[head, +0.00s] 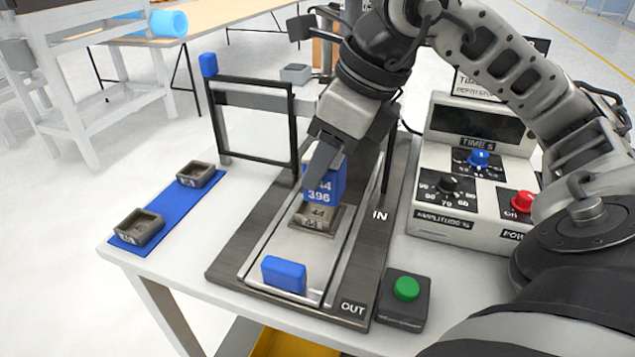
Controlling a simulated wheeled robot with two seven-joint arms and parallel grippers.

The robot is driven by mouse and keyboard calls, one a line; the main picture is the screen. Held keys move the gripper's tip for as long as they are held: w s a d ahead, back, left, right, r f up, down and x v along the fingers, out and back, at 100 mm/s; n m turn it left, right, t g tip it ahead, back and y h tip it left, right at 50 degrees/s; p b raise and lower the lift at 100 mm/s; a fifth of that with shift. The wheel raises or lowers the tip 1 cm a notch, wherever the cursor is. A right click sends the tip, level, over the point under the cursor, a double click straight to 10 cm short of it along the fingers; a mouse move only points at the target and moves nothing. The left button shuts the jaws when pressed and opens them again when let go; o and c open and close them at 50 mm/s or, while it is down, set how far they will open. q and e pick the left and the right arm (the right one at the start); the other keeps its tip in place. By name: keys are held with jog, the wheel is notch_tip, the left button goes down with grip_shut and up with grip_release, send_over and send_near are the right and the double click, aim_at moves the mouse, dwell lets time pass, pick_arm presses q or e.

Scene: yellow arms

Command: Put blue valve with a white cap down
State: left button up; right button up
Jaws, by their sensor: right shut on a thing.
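The blue valve (322,192) is a blue block with white numbers, and a whitish top shows at my fingers. My right gripper (325,168) is shut on it and holds it upright over the sliding tray (275,249) of the grey machine base. Directly below it a small grey-brown holder (317,218) stands on the tray. I cannot tell whether the valve touches the holder. My left gripper is not in view.
A blue block (284,274) lies at the tray's front. Two empty holders (139,228) (196,174) sit on a blue strip at left. A control box (470,170) with knobs and a green button (406,288) stand at right. A black frame rises behind the tray.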

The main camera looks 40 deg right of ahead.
jog(key=w+d+f, duration=0.1)
jog(key=w+f, duration=0.1)
jog(key=w+d+f+b, duration=0.1)
jog(key=d+f, duration=0.1)
jog(key=w+d+f, duration=0.1)
jog(key=w+f, duration=0.1)
jog(key=shift+w+d+f, duration=0.15)
jog(key=shift+w+f, duration=0.1)
jog(key=shift+w, duration=0.1)
jog(key=shift+w+d+f+b, duration=0.15)
jog(key=shift+f+b, duration=0.15)
jog(key=shift+f, duration=0.65)
jog(key=shift+w+d+f+b, duration=0.15)
jog(key=shift+f+b, duration=0.1)
jog(key=shift+f, duration=0.7)
jog(key=shift+a, duration=0.1)
jog(key=shift+f, duration=0.15)
jog(key=o, duration=0.6)
jog(key=shift+f, duration=0.1)
jog(key=o, duration=0.4)
